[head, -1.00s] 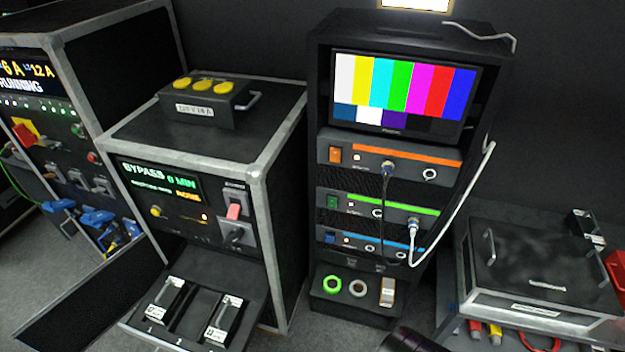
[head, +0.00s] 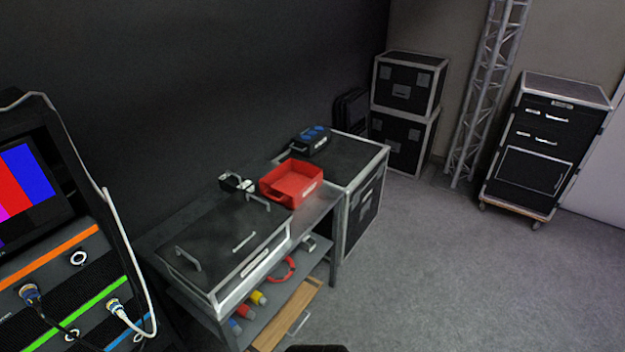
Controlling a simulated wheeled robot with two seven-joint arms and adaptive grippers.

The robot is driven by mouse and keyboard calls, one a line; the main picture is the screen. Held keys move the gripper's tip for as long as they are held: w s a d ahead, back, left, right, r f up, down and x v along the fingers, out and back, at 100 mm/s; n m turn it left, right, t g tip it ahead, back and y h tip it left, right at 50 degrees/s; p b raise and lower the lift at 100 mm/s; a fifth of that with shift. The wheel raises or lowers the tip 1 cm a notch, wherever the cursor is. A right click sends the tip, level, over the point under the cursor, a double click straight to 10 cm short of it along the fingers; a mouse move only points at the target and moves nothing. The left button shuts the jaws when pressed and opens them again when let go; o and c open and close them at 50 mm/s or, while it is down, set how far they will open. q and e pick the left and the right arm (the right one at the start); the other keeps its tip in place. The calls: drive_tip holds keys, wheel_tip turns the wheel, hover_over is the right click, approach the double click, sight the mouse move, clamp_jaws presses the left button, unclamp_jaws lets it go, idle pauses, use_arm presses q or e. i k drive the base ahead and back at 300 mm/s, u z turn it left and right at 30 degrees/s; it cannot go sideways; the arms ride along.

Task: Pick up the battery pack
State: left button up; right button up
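No clearly identifiable battery pack shows now. A small black-and-white device (head: 236,182) lies on the bench at the back, left of the red bin; it is too small to tell whether it is a battery pack. Neither gripper is recognisable in the head view. Only a dark edge shows at the bottom centre, and I cannot tell what it is.
The bench holds a black lidded case (head: 215,243) and a red bin (head: 305,190). A blue-topped box (head: 312,140) sits on a flight case behind. The monitor rack (head: 60,255) stands left. A drawer case (head: 540,150) stands right. Grey floor (head: 440,270) is clear.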

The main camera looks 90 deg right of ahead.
sight(229, 182)
drive_tip(key=z, duration=3.65)
drive_tip(key=i, duration=3.05)
drive_tip(key=u, duration=3.8)
